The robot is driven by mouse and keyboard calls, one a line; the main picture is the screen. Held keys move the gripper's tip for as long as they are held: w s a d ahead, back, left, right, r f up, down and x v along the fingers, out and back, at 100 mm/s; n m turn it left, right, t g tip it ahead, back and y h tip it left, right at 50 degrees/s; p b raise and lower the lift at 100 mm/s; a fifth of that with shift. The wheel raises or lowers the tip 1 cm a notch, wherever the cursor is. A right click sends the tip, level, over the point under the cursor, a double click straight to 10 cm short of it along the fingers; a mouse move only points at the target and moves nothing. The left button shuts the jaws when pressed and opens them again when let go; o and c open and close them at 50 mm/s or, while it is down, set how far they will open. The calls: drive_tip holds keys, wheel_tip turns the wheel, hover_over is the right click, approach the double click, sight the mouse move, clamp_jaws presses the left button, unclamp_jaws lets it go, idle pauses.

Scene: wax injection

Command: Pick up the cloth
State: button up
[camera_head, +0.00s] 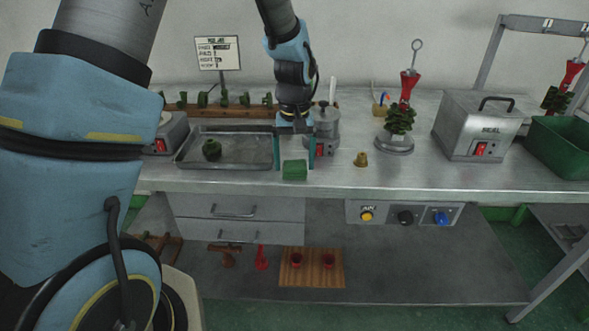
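The cloth appears to be the small green folded block (294,170) near the front edge of the steel bench, right of the metal tray. My gripper (295,156) points down over it. Its two teal fingers are spread apart, one toward the left side and one toward the right side of the green block. The gap between them looks empty, with the block's visible face at or just below the fingertips. I cannot tell whether the fingers touch it.
A metal tray (225,164) with a dark green piece (211,149) lies left of the gripper. A metal pot (326,130) with a red switch stands close on the right. A small brass piece (361,159) and a wax tree (398,124) stand further right. The front bench edge is near.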

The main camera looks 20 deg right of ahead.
sight(295, 165)
drive_tip(key=c, duration=1)
wheel_tip(295, 165, up, 10)
drive_tip(key=shift+r+b, duration=0.1)
drive_tip(key=shift+b, duration=0.8)
